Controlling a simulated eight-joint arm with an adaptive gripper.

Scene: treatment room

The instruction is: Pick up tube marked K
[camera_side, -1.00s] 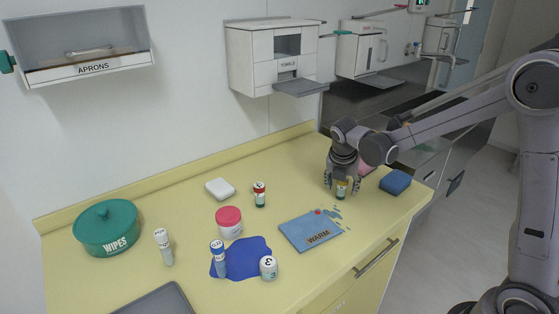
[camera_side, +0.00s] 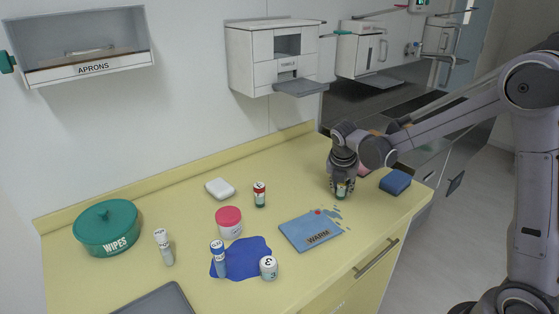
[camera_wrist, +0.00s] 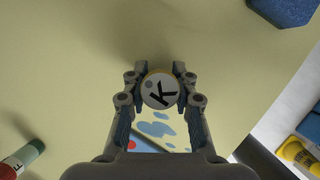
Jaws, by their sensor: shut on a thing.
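The tube marked K (camera_wrist: 160,91) shows in the wrist view as a round pale cap with a black K, seen from above between my fingers. In the side view the tube (camera_side: 341,188) stands upright on the yellow counter, mostly hidden by my fingers. My gripper (camera_wrist: 160,88) points straight down, with a finger on each side of the tube, shut on it. It also shows in the side view (camera_side: 341,187), at the right part of the counter, behind the warm mat.
A blue mat marked WARM (camera_side: 298,234) lies in front, with blue spots beside it. A blue sponge-like block (camera_side: 395,182) is to the right, near the counter edge.

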